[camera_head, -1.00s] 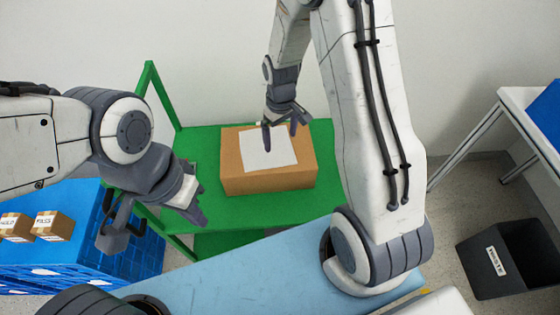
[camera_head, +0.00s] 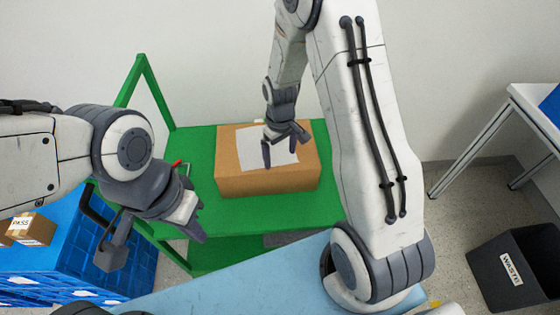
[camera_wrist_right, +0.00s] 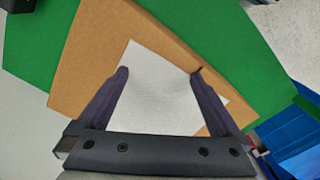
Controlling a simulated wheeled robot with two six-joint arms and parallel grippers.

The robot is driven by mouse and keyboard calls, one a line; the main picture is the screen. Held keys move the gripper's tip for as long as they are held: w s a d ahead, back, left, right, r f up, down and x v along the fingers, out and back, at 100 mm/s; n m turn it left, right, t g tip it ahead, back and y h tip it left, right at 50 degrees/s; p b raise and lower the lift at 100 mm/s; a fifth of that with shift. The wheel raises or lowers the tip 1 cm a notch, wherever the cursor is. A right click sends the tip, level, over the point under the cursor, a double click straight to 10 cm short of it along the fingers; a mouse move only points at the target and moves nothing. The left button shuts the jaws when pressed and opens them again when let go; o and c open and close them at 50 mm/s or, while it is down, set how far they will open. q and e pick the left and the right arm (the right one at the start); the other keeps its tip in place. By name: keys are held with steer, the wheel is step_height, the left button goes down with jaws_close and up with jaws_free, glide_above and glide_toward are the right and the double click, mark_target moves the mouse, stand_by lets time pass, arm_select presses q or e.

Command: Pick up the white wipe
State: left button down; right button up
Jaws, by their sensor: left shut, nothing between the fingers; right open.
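The white wipe (camera_head: 258,151) is a flat white sheet on top of a brown cardboard box (camera_head: 262,181), which stands on a green cart. My right gripper (camera_head: 284,160) is open over the wipe and hides part of it. In the right wrist view, the wipe (camera_wrist_right: 163,90) shows between the two spread fingers of my right gripper (camera_wrist_right: 162,73). I cannot tell whether the fingertips touch it. My left gripper (camera_head: 198,236) is shut and empty, off to the left of the box.
The green cart top (camera_head: 200,160) has bare room left of the box and an upright handle frame. A blue crate (camera_head: 85,245) with small boxes stands at the left. A dark waste bin (camera_head: 515,265) and a white table (camera_head: 500,130) are at the right.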

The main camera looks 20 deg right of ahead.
jaws_close()
stand_by(0.3)
step_height(320, 180, up, 21)
steer(key=p, duration=1.8)
